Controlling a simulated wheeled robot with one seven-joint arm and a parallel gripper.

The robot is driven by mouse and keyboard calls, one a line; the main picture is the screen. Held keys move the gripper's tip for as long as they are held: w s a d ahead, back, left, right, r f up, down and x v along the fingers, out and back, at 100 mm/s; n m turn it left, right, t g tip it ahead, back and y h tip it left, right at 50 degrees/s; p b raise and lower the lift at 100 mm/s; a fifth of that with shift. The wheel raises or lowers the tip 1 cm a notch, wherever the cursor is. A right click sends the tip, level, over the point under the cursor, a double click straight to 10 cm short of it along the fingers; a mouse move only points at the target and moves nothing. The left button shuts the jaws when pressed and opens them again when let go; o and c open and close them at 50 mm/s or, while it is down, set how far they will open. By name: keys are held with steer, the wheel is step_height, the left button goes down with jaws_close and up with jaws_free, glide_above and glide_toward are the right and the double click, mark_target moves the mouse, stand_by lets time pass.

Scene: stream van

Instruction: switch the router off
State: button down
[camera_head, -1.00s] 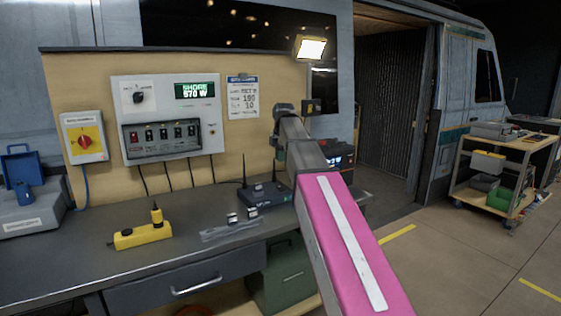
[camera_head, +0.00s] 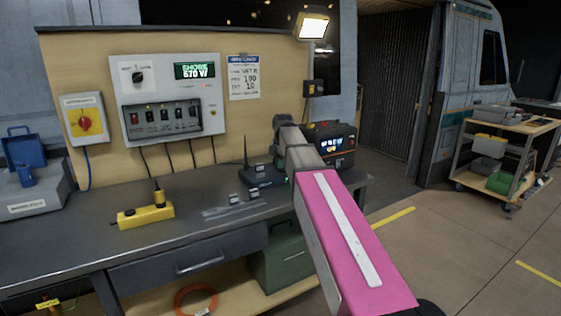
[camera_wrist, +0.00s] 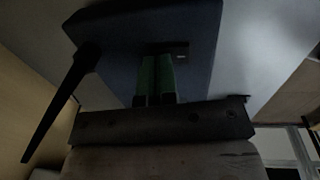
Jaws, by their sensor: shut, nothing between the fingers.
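The router (camera_head: 262,178) is a dark blue box with an upright black antenna, near the back of the grey bench. In the wrist view the router (camera_wrist: 120,28) fills the upper middle, with its antenna (camera_wrist: 68,105) slanting at left. A small dark mark (camera_wrist: 181,56) shows on its face. My gripper (camera_wrist: 158,62) has its green fingers together and empty, in front of the router face, right of the antenna. I cannot tell whether they touch it. In the head view my arm hides most of the gripper.
A wall panel (camera_head: 205,92) with a knob, display and row of switches hangs behind the bench (camera_head: 80,240). A yellow power strip (camera_head: 130,219) and small white-faced blocks (camera_head: 234,199) lie on the bench. A black power unit (camera_head: 335,138) stands right of the router. A cart (camera_head: 515,135) stands at right.

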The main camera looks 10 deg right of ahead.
steer(key=shift+f, duration=0.25)
stand_by(0.3)
steer(key=shift+s, duration=0.1)
steer(key=shift+s+d, duration=0.3)
steer(key=shift+s, duration=0.45)
steer(key=shift+r, duration=0.1)
steer(key=shift+w+r, duration=0.1)
steer(key=shift+w, duration=0.05)
